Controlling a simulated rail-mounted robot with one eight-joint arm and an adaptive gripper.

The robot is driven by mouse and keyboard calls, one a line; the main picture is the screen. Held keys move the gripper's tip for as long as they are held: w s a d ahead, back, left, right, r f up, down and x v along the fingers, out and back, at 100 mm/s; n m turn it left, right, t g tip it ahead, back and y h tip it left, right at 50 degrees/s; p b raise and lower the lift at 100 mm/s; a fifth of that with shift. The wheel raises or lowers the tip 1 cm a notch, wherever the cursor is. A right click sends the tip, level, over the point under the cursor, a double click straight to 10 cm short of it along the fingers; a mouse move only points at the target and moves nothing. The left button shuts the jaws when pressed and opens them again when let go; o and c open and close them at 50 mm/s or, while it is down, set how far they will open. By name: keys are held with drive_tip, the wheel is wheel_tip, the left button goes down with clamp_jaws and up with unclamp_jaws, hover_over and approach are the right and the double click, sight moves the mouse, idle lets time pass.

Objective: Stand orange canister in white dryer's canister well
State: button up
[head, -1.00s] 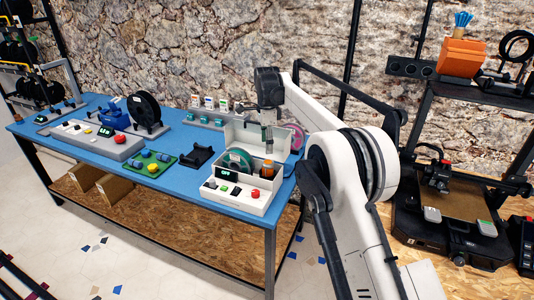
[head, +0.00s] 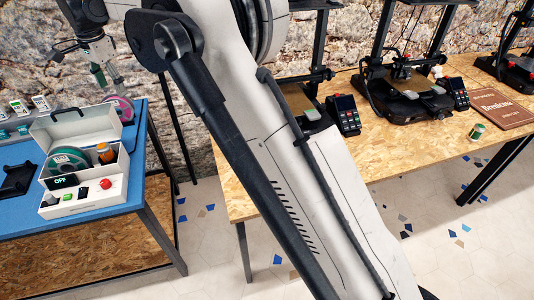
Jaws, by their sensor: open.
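The orange canister (head: 106,153) stands upright at the right side of the open white dryer (head: 88,199), its lower part hidden by the dryer's front wall. It appears to sit in the canister well, but I cannot see its base. A green spool (head: 68,160) is left of it inside the dryer. My gripper (head: 107,79) is open and empty, pointing down above the dryer and clear of the canister. The dryer's lid is raised, and its small display reads OFF.
The dryer is on a blue-topped table (head: 140,190). A black holder (head: 17,180) lies left of it, and a pink spool (head: 120,108) stands behind. A wooden bench (head: 360,155) with printers, a small green-labelled canister (head: 478,131) and a brown book (head: 504,110) is on the right.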

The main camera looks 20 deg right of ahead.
drive_tip(key=s+d+r+n+t, duration=0.15)
drive_tip(key=s+d+r, duration=0.35)
drive_tip(key=s+d, duration=0.55)
drive_tip(key=s+d+r+n+t, duration=0.1)
drive_tip(key=s+d+r+n, duration=0.35)
drive_tip(key=d, duration=0.85)
drive_tip(key=s+d+f+n+t, duration=0.1)
drive_tip(key=s+d+f, duration=0.3)
drive_tip(key=s, duration=0.5)
drive_tip(key=s+d+f+n+t, duration=0.1)
drive_tip(key=s+d+f, duration=0.2)
drive_tip(key=s+d, duration=0.2)
drive_tip(key=s+d+f+n+t, duration=0.1)
drive_tip(key=s+d+f, duration=0.3)
drive_tip(key=s, duration=0.8)
drive_tip(key=shift+s+d+f+n+h, duration=0.25)
drive_tip(key=shift+s+f+n+h, duration=0.05)
drive_tip(key=shift+s+f, duration=0.05)
drive_tip(key=shift+t, duration=0.25)
